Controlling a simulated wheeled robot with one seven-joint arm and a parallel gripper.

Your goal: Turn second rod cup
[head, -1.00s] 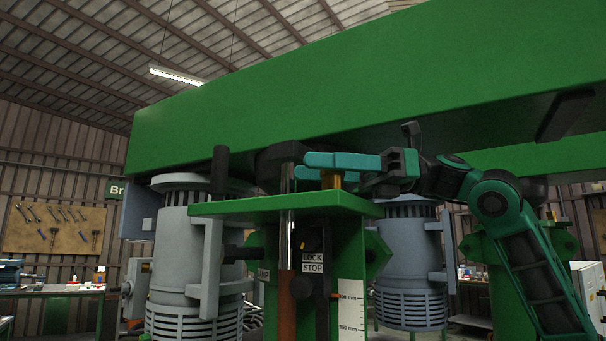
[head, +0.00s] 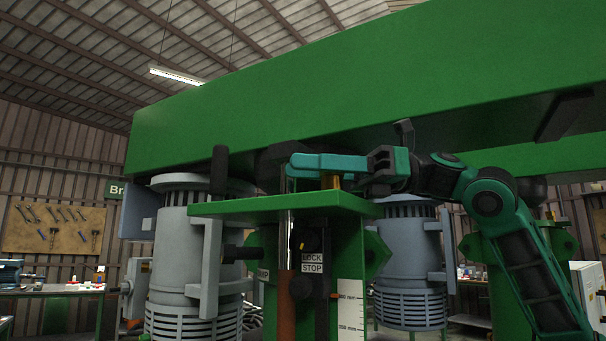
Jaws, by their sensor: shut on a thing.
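A bright metal rod (head: 286,207) stands upright at the front of the green machine. A dark round part (head: 270,163), which looks like the rod cup, sits at its upper end under the green beam. My gripper (head: 291,164) reaches in from the right with its teal fingers level. The fingertips are at the rod's upper end and shut on the cup. The two fingers overlap from this side, and the grip itself is partly hidden. A short brass-coloured post (head: 330,181) stands on the green plate below the fingers.
The large green beam (head: 350,85) runs close above my gripper. The green plate (head: 300,203) lies close below it. Grey slotted cylinders (head: 181,262) stand left and right (head: 405,262). A LOCK/STOP lever (head: 312,262) is below the plate.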

